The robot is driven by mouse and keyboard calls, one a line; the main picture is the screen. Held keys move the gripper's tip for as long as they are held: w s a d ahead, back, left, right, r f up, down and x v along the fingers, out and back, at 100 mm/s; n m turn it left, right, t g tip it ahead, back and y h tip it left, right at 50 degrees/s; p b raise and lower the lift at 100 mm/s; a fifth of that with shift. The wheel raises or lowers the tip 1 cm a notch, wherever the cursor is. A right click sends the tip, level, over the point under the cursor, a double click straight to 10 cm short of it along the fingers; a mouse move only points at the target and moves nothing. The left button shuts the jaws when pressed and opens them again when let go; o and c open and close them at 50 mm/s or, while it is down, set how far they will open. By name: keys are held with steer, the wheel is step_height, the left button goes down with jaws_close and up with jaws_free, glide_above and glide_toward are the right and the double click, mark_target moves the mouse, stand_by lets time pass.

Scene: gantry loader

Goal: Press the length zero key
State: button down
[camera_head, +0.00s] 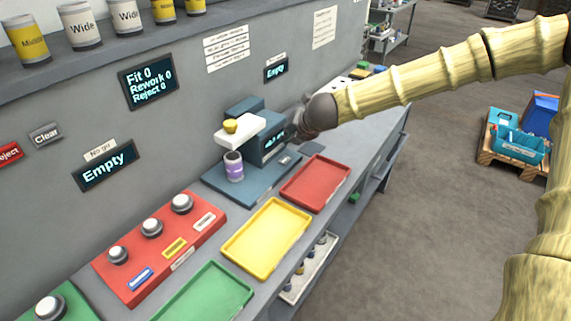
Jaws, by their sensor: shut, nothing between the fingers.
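A blue-grey gauge (266,147) with a small lit display stands on a dark base plate on the bench. A white arm with a yellow knob (230,126) juts from it above a purple-banded cylinder (234,168), which stands upright on the plate. My gripper (294,126) is shut and empty, close to the gauge's right side near the display. I cannot tell whether it touches the gauge. A small key-like piece (286,160) lies on the base plate right of the gauge. No label for the length zero key is readable, and my gripper may hide part of that face.
Red (316,182), yellow (266,237) and green (207,295) trays lie along the bench front. A red panel (160,247) with several round buttons is at left. Wall signs and displays line the back.

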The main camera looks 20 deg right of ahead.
mark_target(288, 159)
steer(key=shift+f+b, duration=1.7)
steer(key=shift+f, duration=0.7)
steer(key=shift+f, duration=0.2)
steer(key=shift+f+b, duration=0.2)
steer(key=shift+b, duration=0.25)
steer(key=shift+f+b, duration=0.4)
steer(key=shift+r, duration=0.1)
stand_by(0.4)
steer(key=shift+r+p, duration=0.55)
steer(key=shift+r, duration=0.2)
steer(key=shift+r+p, duration=1.7)
steer(key=shift+r, duration=0.8)
